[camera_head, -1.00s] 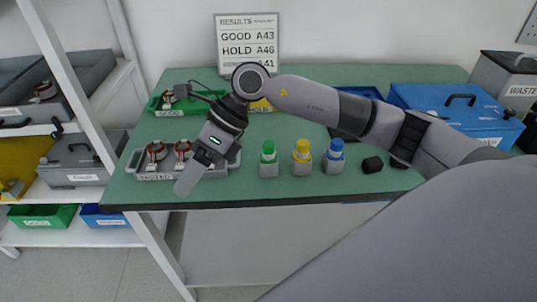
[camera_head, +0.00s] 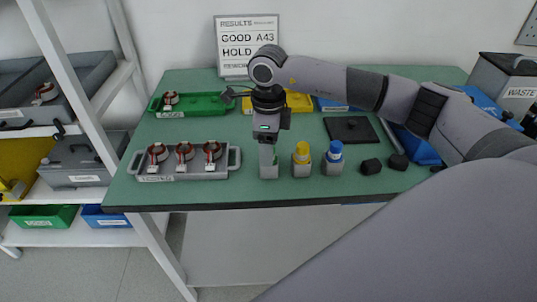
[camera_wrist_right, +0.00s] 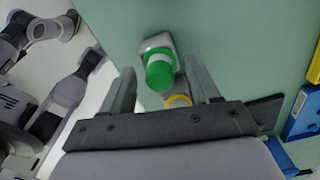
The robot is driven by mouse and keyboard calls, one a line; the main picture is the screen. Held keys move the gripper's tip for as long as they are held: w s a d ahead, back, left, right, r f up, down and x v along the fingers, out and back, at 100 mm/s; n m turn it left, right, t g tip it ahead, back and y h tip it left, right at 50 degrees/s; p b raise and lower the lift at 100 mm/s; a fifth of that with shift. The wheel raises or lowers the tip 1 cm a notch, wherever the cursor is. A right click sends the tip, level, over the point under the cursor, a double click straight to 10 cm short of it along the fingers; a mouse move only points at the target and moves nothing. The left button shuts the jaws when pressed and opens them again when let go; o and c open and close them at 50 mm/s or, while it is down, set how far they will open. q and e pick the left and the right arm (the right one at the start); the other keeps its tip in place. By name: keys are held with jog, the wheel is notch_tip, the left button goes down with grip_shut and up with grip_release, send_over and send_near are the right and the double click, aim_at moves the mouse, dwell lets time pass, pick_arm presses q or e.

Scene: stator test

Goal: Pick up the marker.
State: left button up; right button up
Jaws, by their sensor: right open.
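Three capped markers stand in small grey holders near the table's front edge. The yellow marker (camera_head: 302,151) and the blue marker (camera_head: 335,152) show in the head view. The green marker (camera_wrist_right: 159,74) shows in the right wrist view, upright in its holder, between the fingers; in the head view it is hidden behind my right gripper (camera_head: 268,164). My right gripper points down over the green marker's place, and its fingers are open in the wrist view (camera_wrist_right: 161,78). I cannot tell whether they touch it. My left gripper does not show.
A grey tray (camera_head: 232,170) with several copper-wound parts stands left of the markers. Behind are a green tray (camera_head: 215,104) and a yellow tray (camera_head: 298,103). A black plate (camera_head: 349,129) lies behind the blue marker. Dark blocks (camera_head: 371,166) sit to the right.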

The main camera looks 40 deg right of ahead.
jog(key=shift+f, duration=0.5)
jog(key=c, duration=0.9)
jog(key=shift+r, duration=0.1)
